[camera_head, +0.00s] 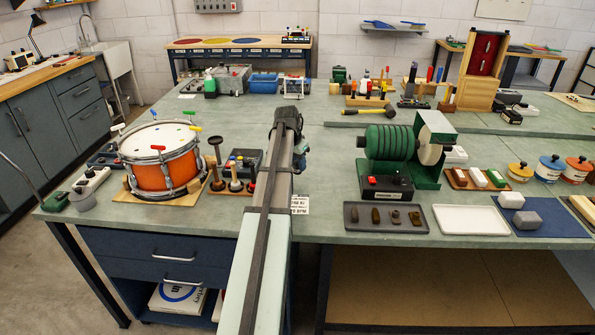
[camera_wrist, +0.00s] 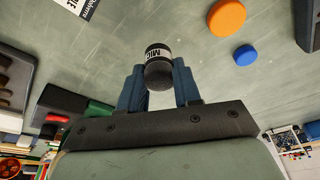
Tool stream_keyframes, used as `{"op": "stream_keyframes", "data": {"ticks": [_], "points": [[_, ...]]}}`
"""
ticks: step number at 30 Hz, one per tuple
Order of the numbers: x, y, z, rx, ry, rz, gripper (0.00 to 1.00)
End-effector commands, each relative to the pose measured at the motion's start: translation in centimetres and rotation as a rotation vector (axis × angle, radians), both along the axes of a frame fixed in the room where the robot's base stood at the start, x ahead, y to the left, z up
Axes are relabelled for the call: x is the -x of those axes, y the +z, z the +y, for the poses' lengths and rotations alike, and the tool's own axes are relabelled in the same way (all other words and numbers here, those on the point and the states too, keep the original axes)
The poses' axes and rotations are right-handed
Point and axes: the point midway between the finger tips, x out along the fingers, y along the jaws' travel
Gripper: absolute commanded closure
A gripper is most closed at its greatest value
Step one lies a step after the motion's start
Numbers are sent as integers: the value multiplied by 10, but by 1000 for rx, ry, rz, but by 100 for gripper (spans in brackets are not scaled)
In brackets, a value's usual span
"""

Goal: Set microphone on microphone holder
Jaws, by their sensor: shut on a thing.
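My gripper (camera_wrist: 160,82) has blue fingers shut on the sides of the microphone (camera_wrist: 158,68), a short black cylinder with a white band lettered "MIC". The table lies beyond it in the wrist view. In the head view my arm reaches over the bench, and my gripper (camera_head: 302,147) is mostly hidden behind it; the microphone cannot be made out there. I cannot tell for sure which thing is the microphone holder. A wooden rack (camera_head: 232,191) left of my arm carries dark upright pieces, one tall with a wide top.
An orange drum (camera_head: 163,172) stands left of the rack. A green-coiled machine (camera_head: 390,143) stands right of my arm, with a dark tray (camera_head: 351,222) in front. An orange disc (camera_wrist: 226,18) and a blue disc (camera_wrist: 246,55) lie on the table. Bare tabletop shows around the gripper.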

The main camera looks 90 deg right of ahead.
Motion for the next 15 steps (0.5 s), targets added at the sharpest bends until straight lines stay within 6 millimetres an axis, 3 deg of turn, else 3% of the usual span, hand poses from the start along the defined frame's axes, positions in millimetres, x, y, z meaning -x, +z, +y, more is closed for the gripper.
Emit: {"op": "stream_keyframes", "data": {"ticks": [9,15], "points": [[0,48,-1,2,-1,0,97],[-15,59,0,-1,19,-1,97]]}}
